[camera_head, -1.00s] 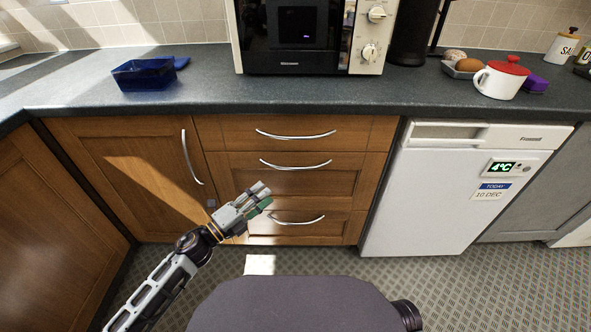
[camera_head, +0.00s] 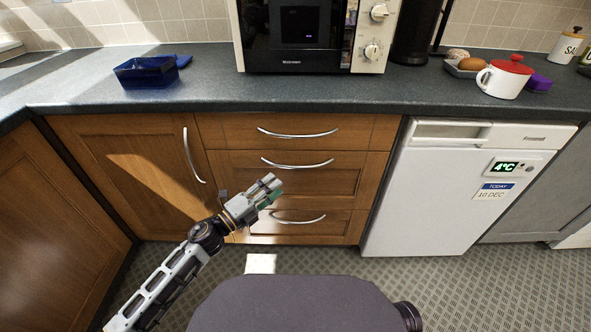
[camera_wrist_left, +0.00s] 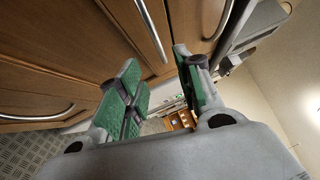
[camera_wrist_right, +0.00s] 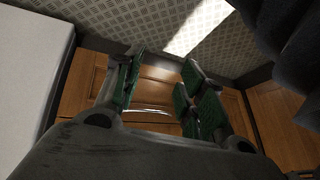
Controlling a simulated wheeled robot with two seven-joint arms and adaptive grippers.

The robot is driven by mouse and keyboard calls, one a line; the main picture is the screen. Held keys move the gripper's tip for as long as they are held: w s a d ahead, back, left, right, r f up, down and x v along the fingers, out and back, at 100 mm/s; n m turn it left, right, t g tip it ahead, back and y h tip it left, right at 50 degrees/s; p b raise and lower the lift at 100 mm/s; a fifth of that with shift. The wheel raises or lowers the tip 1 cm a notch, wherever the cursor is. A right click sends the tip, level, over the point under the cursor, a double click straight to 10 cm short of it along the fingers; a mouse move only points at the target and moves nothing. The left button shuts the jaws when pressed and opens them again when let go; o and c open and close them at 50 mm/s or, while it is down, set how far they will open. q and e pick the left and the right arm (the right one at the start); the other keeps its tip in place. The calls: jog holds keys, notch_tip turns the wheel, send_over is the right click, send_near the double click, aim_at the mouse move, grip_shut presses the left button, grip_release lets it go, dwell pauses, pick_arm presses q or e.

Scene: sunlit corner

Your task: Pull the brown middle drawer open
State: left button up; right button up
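The brown middle drawer (camera_head: 335,181) is closed, with a curved silver handle (camera_head: 297,165) near its top edge. My left gripper (camera_head: 272,186) is in front of this drawer's lower left part, below and left of the handle in the head view. In the left wrist view the left fingers (camera_wrist_left: 160,88) are open with nothing between them. A silver handle (camera_wrist_left: 152,30) lies ahead of them; I cannot tell for sure which drawer it belongs to. My right gripper (camera_wrist_right: 163,90) is open and empty in its wrist view and outside the head view.
The top drawer (camera_head: 220,131) and bottom drawer (camera_head: 340,226) are closed. A cupboard door (camera_head: 120,150) is on the left, a white fridge (camera_head: 430,195) on the right. The counter (camera_head: 210,95) overhangs above, with a microwave (camera_head: 300,66). Patterned floor (camera_head: 480,285) is clear in front.

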aim_at(291, 172)
pick_arm(q)
jog(key=b+x, duration=0.1)
jog(key=x, duration=0.9)
pick_arm(e)
jog(key=shift+a+f, duration=0.15)
jog(key=shift+f, duration=0.6)
jog(key=shift+a+f, duration=0.15)
jog(key=shift+f, duration=0.6)
pick_arm(q)
jog(key=shift+w+d+r, duration=0.1)
jog(key=shift+w, duration=0.05)
pick_arm(e)
jog(key=shift+s, duration=0.1)
pick_arm(q)
grip_shut()
